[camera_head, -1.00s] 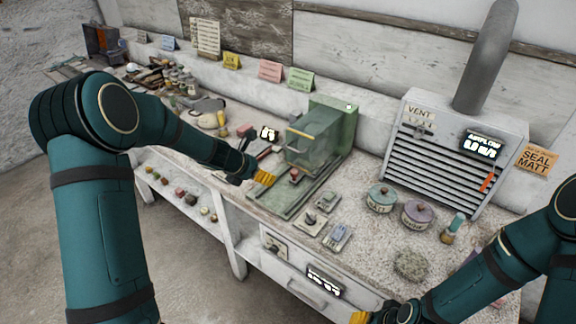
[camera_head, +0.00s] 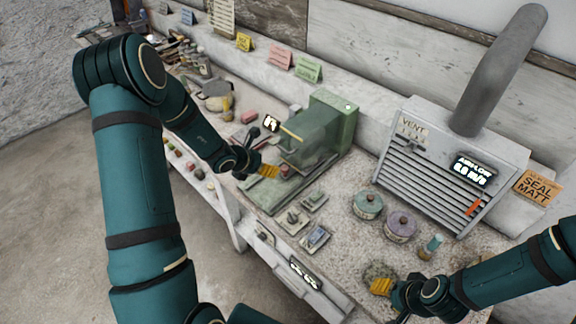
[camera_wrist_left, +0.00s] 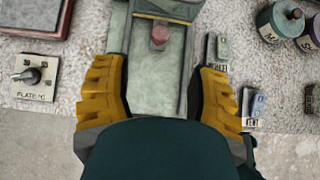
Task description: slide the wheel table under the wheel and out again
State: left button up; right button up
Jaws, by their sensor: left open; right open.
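The green grinder (camera_head: 335,115) stands on the bench with a clear guard (camera_head: 300,150) on its front; I cannot make out the wheel behind it. The wheel table (camera_wrist_left: 160,85) is a flat grey-green plate in a railed bed, with a small red knob (camera_wrist_left: 160,36); the knob also shows in the head view (camera_head: 286,169). My left gripper (camera_head: 268,170) is at the front of the table. In the left wrist view its open yellow fingers (camera_wrist_left: 160,88) stand on either side of the plate, with the knob beyond them. My right gripper (camera_head: 381,287) is open near the bench's front right.
Two small switch plates (camera_head: 291,220) (camera_head: 316,238) lie in front of the bed. Two lidded pots (camera_head: 368,204) (camera_head: 400,226) and a small bottle (camera_head: 431,246) stand to the right. A vent box (camera_head: 450,165) is behind them. A rough grey pad (camera_head: 377,270) lies beside my right gripper.

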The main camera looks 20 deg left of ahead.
aim_at(285, 168)
pick_arm(q)
jog(key=x, duration=1.2)
jog(key=shift+w+d+f, duration=0.1)
jog(key=shift+f, duration=0.05)
grip_shut()
